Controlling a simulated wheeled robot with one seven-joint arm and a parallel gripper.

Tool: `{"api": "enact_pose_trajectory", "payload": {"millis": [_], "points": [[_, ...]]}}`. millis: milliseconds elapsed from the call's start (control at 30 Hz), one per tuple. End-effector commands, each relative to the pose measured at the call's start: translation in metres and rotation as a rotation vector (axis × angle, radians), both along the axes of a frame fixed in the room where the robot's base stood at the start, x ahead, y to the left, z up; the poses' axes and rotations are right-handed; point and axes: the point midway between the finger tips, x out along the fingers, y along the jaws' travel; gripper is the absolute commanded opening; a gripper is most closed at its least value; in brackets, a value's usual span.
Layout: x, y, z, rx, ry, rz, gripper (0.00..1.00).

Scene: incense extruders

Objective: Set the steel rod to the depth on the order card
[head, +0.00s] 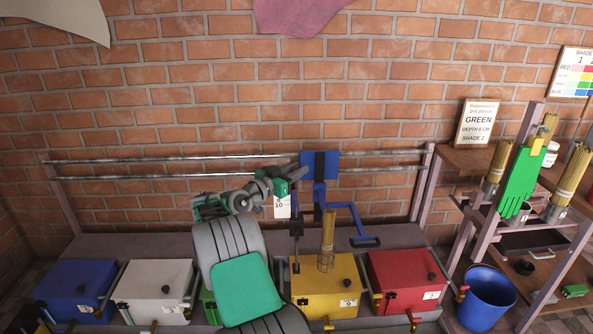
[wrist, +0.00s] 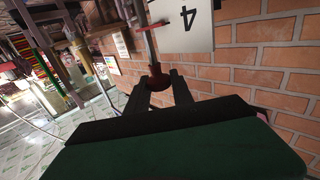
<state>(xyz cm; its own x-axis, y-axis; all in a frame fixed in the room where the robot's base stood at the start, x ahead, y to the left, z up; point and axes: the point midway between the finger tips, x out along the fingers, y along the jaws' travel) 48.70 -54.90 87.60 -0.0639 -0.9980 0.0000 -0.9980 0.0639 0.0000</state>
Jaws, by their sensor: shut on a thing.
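The order card (head: 478,123) on the wall reads GREEN, a depth that looks like 6 or 8 cm, and SHADE 2. The steel rod (wrist: 149,43) shows in the wrist view with a red pointer (wrist: 150,27) beside a white scale plate (wrist: 187,27) marked 4. A dark red knob (wrist: 158,79) is at the rod's end. My gripper (wrist: 160,88) is shut on this knob. In the head view my gripper (head: 294,178) is at the blue carriage (head: 320,160), partly hiding the scale plate (head: 282,207). The pointer's exact reading is unclear.
The carriage hangs on two wall rails (head: 130,176). Below are blue (head: 72,284), white (head: 150,284), yellow (head: 326,285) and red (head: 402,280) lidded boxes. My arm covers most of a green one. A bundle of sticks (head: 328,228) stands over the yellow box. A blue bucket (head: 487,297) is at right.

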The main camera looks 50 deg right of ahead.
Motion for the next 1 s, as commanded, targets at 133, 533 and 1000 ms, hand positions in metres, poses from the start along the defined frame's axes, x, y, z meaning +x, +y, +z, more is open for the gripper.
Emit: {"api": "enact_pose_trajectory", "payload": {"millis": [133,533,1000], "points": [[0.0,0.0,-0.021,0.002,0.002,-0.001,0.0],[0.0,0.0,-0.04,0.001,0.001,-0.001,0.0],[0.0,0.0,-0.04,0.0,0.0,-0.001,0.5]]}}
